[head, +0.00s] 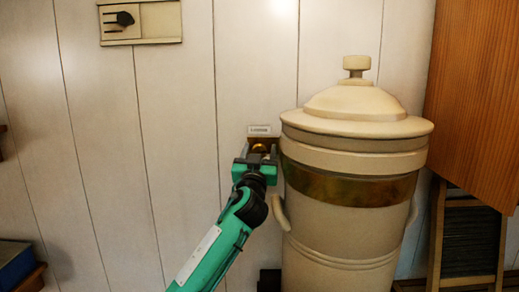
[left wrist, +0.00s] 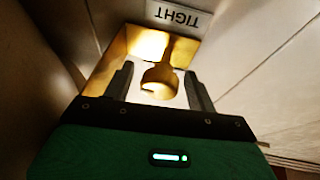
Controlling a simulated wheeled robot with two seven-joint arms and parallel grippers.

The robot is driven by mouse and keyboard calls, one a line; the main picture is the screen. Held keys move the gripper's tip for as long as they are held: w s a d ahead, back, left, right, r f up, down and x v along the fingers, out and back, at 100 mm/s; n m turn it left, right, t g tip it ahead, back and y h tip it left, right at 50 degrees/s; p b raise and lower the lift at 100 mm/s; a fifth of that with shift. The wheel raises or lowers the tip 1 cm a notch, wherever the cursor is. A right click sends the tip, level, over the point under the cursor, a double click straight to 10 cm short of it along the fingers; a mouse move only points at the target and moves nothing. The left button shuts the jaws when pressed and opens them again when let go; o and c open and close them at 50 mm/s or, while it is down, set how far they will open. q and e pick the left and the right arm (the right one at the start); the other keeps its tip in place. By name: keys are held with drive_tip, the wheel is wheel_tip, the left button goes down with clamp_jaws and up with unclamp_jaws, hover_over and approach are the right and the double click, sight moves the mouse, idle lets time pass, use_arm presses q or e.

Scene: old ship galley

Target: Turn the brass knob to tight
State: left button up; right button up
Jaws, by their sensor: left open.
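The brass knob (left wrist: 160,80) sits on a brass plate (left wrist: 112,62) on the wall. In the left wrist view it lies between the two fingers of my left gripper (left wrist: 164,90), with a gap visible on each side. The gripper is open. A white label (left wrist: 179,17) reading TIGHT appears upside down beside the plate. In the head view the left gripper (head: 256,163) reaches up to the knob (head: 259,148) and hides part of it. A small label (head: 259,130) above the plate there is too small to read surely. My right gripper is out of view.
A large cream lidded canister (head: 350,235) with a brass band stands close to the right of the gripper. A wooden cabinet (head: 475,90) is at the far right. A latch plate (head: 155,32) is on the upper left wall.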

use_arm(q)
drive_tip(key=c, duration=1)
drive_tip(key=shift+o, duration=0.2)
drive_tip(key=shift+m, duration=0.3)
